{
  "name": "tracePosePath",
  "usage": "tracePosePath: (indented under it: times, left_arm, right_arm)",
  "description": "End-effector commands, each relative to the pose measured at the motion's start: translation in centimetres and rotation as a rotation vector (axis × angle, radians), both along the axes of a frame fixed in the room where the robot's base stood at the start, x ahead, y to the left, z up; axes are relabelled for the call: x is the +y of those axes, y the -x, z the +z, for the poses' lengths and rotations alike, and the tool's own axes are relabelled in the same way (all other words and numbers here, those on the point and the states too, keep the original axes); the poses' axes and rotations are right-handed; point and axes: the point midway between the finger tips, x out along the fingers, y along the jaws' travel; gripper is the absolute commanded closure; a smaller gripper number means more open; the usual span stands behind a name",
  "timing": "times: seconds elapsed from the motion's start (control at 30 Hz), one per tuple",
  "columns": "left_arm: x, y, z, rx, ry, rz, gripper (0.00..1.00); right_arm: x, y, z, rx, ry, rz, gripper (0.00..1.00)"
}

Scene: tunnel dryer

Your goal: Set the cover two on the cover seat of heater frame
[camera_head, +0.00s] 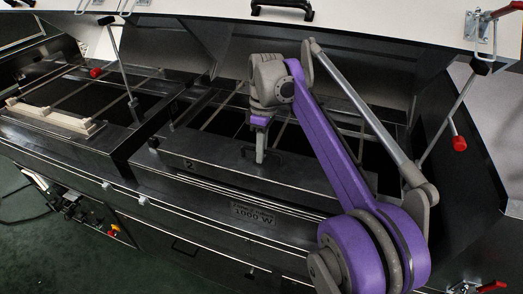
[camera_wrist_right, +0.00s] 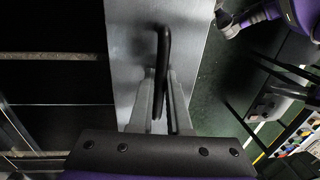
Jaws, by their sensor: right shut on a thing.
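Cover two (camera_head: 215,167) is a flat grey metal plate marked "2" with a black bar handle. It spans the front part of the heater frame (camera_head: 190,113), which has dark openings and thin metal bars. My right gripper (camera_head: 260,155) comes down from above and is shut on the cover's handle. In the right wrist view the fingers (camera_wrist_right: 163,90) stand on both sides of the black handle (camera_wrist_right: 163,50), over the grey plate (camera_wrist_right: 190,70). I cannot tell whether the cover touches the frame below it. The cover seat is not clearly visible. My left gripper is not in view.
A raised white lid (camera_head: 350,18) with a black handle hangs over the back. Struts with red knobs (camera_head: 459,143) stand at the sides. A second bay at left holds a pale bar (camera_head: 55,118). A front panel reads 1000 W (camera_head: 252,215). Green floor shows at lower left.

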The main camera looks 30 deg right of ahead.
Motion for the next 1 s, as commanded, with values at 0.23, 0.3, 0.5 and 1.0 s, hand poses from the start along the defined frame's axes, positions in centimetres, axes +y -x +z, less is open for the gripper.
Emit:
tracePosePath:
  times: [0.23,0.3,0.5,1.0]
  left_arm:
    - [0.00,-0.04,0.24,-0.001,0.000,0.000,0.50]
    - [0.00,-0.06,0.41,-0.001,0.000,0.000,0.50]
    - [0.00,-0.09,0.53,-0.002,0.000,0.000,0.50]
    - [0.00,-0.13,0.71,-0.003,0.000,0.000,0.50]
  right_arm:
    - [0.00,-0.01,0.11,0.000,0.000,0.000,1.00]
    - [0.01,-0.02,0.13,0.000,0.000,0.000,1.00]
    - [0.00,-0.03,0.05,0.000,0.000,0.000,1.00]
    - [0.00,-0.03,0.09,0.002,-0.002,0.000,1.00]
